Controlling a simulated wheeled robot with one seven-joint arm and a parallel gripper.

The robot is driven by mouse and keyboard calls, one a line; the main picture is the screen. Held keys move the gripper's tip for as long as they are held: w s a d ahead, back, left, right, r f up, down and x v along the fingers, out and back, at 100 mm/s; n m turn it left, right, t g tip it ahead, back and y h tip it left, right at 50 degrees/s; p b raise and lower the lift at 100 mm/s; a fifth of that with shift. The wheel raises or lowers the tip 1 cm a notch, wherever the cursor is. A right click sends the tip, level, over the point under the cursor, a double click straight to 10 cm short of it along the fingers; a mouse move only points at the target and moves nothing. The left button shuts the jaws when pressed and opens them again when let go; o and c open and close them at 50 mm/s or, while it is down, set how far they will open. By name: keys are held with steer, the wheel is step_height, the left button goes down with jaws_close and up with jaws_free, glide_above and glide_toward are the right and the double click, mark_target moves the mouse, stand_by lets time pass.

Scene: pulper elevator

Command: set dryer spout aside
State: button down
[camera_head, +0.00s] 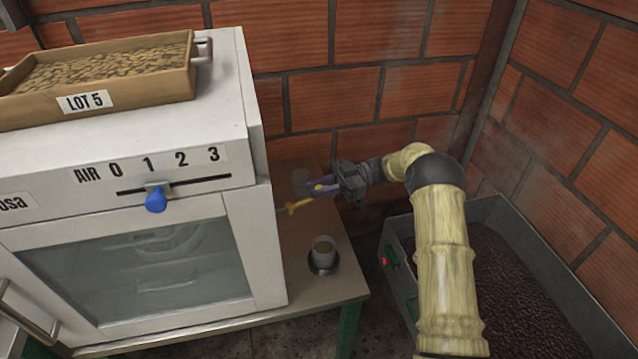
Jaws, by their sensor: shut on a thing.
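The dryer (130,270) is a white cabinet with a glass front, at the left. A small yellow-orange piece, which I take for the dryer spout (297,207), is at the dryer's right side, above the bench.
A cup (323,246) stands on a dark round base on the bench (300,284). The "LOT 5" tray (130,104) sits on the dryer; a blue knob (156,200) projects in front. A metal bin (490,212) is at the right.

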steer(key=shift+w+r, duration=0.1)
stand_by(0.3)
steer(key=c, duration=1.3)
jaws_free()
steer(key=shift+w, duration=0.1)
steer(key=shift+s+a, duration=0.2)
steer(key=shift+a, duration=0.05)
steer(key=v, duration=1.2)
steer(key=shift+w+a, duration=0.15)
